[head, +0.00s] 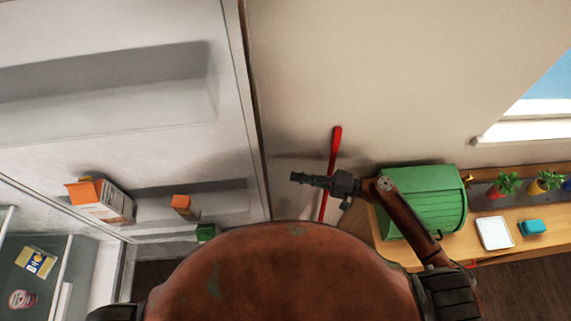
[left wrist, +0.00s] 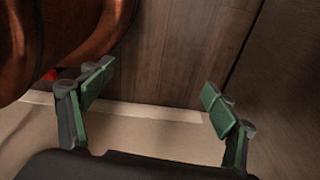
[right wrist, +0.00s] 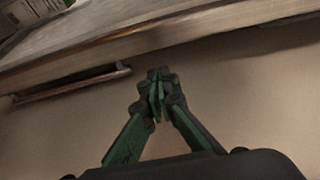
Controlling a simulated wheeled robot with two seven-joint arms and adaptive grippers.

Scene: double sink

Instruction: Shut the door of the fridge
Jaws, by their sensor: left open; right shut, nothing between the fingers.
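The fridge door (head: 120,135) stands open at the left of the head view, its white inner side with shelves facing me. Part of the fridge interior (head: 50,240) shows at the lower left. My right gripper (head: 296,177) is shut and empty, pointing left, a little right of the door's free edge in the picture. In the right wrist view its closed fingers (right wrist: 158,78) show below a pale edge with a dark bar; I cannot tell what this edge belongs to. My left gripper (left wrist: 155,93) is open and empty above the floor, outside the head view.
An orange and white carton (head: 103,200) and a small orange box (head: 182,203) sit on the door's shelf. A red pole (head: 335,150) leans at the wall behind my right gripper. A green bread bin (head: 425,200) stands on a wooden counter (head: 515,245) at right.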

